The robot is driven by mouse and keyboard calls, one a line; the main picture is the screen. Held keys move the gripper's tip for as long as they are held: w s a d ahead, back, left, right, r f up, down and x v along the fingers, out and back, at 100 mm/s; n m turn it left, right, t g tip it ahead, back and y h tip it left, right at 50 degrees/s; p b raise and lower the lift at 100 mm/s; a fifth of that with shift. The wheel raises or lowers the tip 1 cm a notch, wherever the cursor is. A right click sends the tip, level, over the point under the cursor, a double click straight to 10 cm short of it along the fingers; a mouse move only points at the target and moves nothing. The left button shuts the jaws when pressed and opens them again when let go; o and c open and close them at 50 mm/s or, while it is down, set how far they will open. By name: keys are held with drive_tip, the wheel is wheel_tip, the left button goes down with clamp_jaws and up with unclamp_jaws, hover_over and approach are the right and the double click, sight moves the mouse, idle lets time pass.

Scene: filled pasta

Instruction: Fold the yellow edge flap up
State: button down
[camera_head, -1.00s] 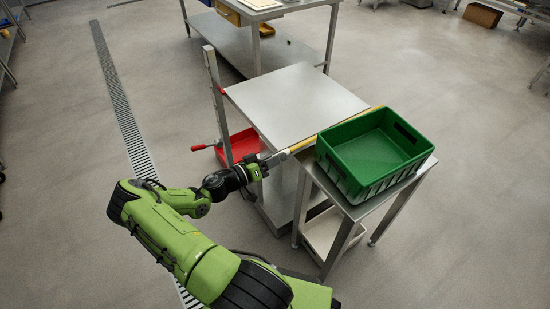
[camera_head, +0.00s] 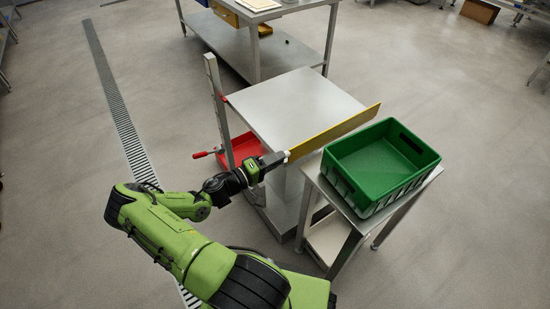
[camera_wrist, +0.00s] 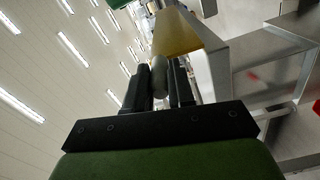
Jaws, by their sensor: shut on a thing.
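The yellow edge flap (camera_head: 335,133) is a long narrow board along the right edge of the grey metal table (camera_head: 298,102). Its yellow face shows to the head camera, and the board stands steeply, close to upright. In the wrist view the flap (camera_wrist: 178,34) runs away just beyond the fingers. My gripper (camera_head: 281,157) is at the flap's near end. In the wrist view my gripper (camera_wrist: 160,80) is shut on a rounded grey knob (camera_wrist: 160,70) at that end. The flap's hinge line is mostly hidden.
A green crate (camera_head: 383,168) stands on a small metal stand (camera_head: 350,206), close to the flap's right side. A metal post (camera_head: 219,110) and a red tray (camera_head: 243,146) are at the table's left. A larger bench (camera_head: 240,55) stands behind.

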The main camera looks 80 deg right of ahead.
drive_tip(key=shift+w+d, duration=0.1)
drive_tip(key=shift+w, duration=0.05)
idle(0.3)
drive_tip(key=c, duration=1)
unclamp_jaws()
drive_tip(key=shift+o, duration=0.2)
drive_tip(key=p+v, duration=0.1)
drive_tip(key=v, duration=1.5)
